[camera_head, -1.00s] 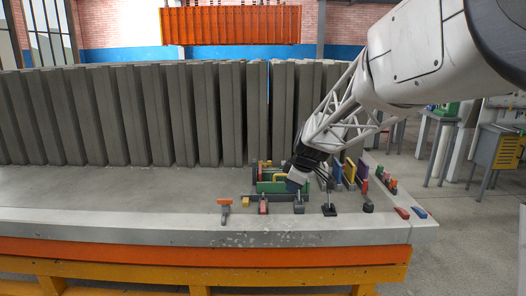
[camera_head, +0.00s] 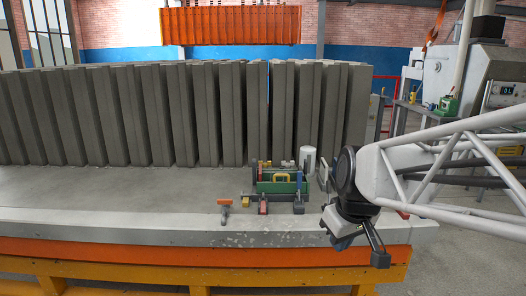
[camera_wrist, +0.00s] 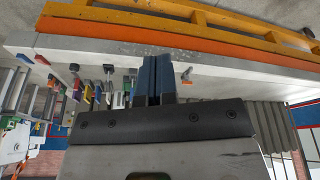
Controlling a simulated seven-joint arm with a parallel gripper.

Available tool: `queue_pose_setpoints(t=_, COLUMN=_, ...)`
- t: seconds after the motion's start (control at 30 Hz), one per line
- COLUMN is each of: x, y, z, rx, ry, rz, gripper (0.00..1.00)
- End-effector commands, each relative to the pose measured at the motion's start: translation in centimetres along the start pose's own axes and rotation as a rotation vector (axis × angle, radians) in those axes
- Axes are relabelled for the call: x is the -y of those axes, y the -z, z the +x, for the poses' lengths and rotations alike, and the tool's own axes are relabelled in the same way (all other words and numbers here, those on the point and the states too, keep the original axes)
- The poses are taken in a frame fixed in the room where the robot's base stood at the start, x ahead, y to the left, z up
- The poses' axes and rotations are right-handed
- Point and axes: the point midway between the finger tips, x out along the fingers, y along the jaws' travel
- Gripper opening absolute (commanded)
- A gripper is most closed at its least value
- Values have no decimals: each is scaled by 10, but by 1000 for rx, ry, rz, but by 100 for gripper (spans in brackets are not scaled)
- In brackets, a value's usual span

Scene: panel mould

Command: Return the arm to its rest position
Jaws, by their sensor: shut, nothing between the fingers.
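My gripper (camera_head: 343,242) hangs at the right in the head view, in front of the table's front edge and right of the tool group. In the wrist view, its two blue-grey fingers (camera_wrist: 158,65) lie together, shut and empty. My arm's lattice link reaches in from the right edge of the head view.
A green toolbox (camera_head: 280,187) stands on the concrete table (camera_head: 120,190), with an orange-handled tool (camera_head: 225,204) and a red one (camera_head: 263,204) before it. A white cylinder (camera_head: 308,158) stands behind. Grey panels (camera_head: 205,115) line the back. The table's left is clear.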

Motion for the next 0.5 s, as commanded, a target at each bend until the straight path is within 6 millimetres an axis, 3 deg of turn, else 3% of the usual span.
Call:
queue_pose_setpoints(t=0.3, x=21, y=-90, z=-7, rx=34, ry=-52, rz=257, gripper=0)
queue_pose_setpoints(t=0.5, x=30, y=-129, z=-6, rx=47, ry=-80, rz=376, gripper=0)
